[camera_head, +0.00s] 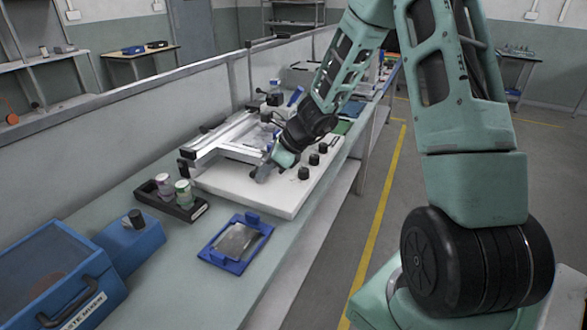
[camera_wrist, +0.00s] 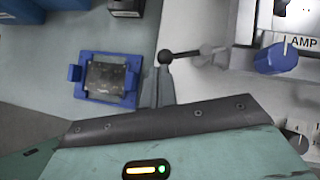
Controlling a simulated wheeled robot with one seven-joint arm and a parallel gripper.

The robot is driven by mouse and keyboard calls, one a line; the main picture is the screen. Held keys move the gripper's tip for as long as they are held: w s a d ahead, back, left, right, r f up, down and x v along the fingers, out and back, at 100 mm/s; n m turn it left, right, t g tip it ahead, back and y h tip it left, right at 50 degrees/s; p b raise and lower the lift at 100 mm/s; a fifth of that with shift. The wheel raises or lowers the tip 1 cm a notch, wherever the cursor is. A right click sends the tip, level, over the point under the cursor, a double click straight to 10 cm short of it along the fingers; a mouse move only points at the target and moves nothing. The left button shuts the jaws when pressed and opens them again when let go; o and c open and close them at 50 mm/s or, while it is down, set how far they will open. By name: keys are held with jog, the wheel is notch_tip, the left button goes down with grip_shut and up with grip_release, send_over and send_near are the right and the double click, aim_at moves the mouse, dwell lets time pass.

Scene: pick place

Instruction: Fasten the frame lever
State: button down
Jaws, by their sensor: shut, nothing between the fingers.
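A metal frame (camera_head: 225,135) sits over the white base (camera_head: 240,185) of a bench device. My gripper (camera_head: 262,174) is low over the front part of the white base. Its fingers (camera_wrist: 157,82) are shut and empty, with their tips close to the black ball. I cannot tell whether they touch it.
A blue tray (camera_head: 212,251) with a grey plate lies in front of the device; it also shows in the wrist view (camera_wrist: 80,90). A black holder (camera_head: 150,197) with small jars and a blue box (camera_head: 60,275) stand left. Several black knobs (camera_head: 303,173) line the base's right side.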

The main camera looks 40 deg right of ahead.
jog(key=shift+a+m, duration=0.15)
jog(key=shift+m, duration=0.15)
jog(key=shift+w, duration=0.1)
jog(key=shift+p, duration=0.35)
jog(key=shift+w+d+p, duration=0.4)
jog(key=shift+w+d, duration=0.15)
jog(key=shift+w, duration=0.05)
